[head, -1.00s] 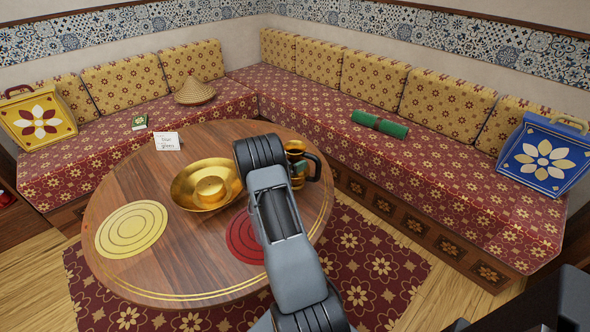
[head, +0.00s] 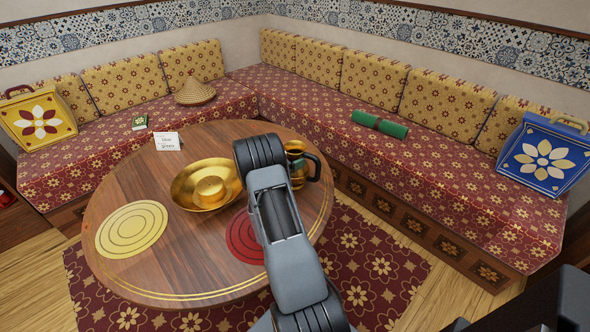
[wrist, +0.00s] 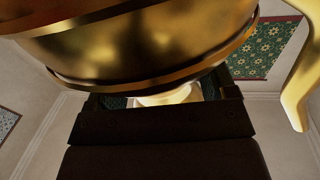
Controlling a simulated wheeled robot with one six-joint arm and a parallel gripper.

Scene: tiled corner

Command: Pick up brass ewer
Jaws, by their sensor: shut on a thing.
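The brass ewer (head: 296,152) is at the right edge of the round table, partly hidden behind my arm in the head view. Its dark curved handle shows on its right side. In the wrist view the ewer's shiny brass body (wrist: 150,45) fills the upper middle, very close. My gripper (wrist: 163,97) is shut on the ewer, with its dark jaws at the narrower part of the brass. My fingertips are mostly hidden in the head view. I cannot tell whether the ewer's base touches the table.
The round wooden table (head: 165,250) holds a brass basin (head: 181,196), a yellow round mat (head: 131,229), a red round mat (head: 242,238) and a small white sign (head: 168,141). A patterned corner bench (head: 420,175) runs behind and right of it.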

